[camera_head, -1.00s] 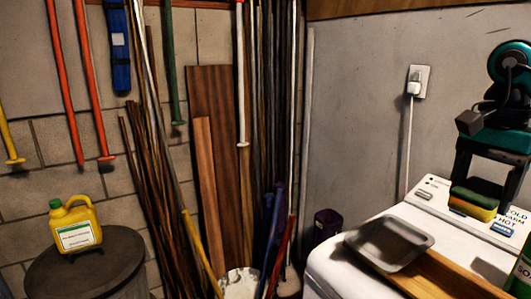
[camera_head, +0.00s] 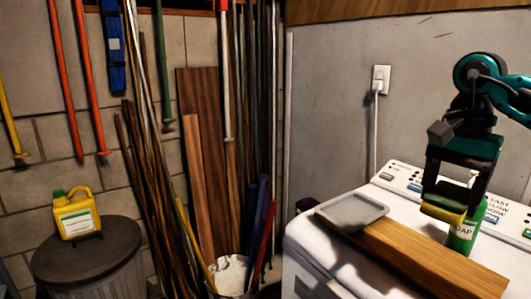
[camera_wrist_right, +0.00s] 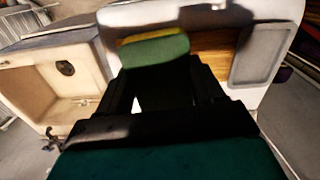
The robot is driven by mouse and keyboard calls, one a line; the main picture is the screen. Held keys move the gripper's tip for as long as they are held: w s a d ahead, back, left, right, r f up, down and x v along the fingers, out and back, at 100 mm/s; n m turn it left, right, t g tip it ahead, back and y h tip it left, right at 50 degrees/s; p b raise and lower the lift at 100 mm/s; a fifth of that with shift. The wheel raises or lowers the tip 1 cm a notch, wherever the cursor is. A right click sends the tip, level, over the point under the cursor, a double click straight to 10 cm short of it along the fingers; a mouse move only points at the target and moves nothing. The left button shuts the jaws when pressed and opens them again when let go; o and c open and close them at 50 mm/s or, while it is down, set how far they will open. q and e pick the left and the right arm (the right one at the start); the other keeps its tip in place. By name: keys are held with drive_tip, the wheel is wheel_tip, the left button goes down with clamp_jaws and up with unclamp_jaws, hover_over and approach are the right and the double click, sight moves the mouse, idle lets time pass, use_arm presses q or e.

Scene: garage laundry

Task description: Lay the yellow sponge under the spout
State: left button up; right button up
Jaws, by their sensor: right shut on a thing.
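My right gripper (camera_head: 452,192) is shut on the sponge (camera_head: 442,209), which is yellow with a green layer. The sponge also shows in the right wrist view (camera_wrist_right: 155,48), beyond the gripper fingers (camera_wrist_right: 165,75). A green bottle lettered SOAP (camera_head: 465,232) stands just behind and right of the sponge in the head view. The gripper and sponge hide its upper part, and I cannot make out a spout. My left gripper is not in view.
A grey tray (camera_head: 352,211) sits at the left end of the wooden board (camera_head: 425,258), on the white machine (camera_head: 330,262). The right wrist view shows a pale sink basin (camera_wrist_right: 35,92). A yellow jug (camera_head: 77,216) stands on a dark bin lid at left.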

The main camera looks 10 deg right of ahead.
drive_tip(key=s+a+f+n, duration=0.2)
drive_tip(key=a+f+n, duration=0.9)
drive_tip(key=a+f, duration=0.6)
drive_tip(key=shift+s+f+n, duration=0.3)
drive_tip(key=shift+f, duration=0.1)
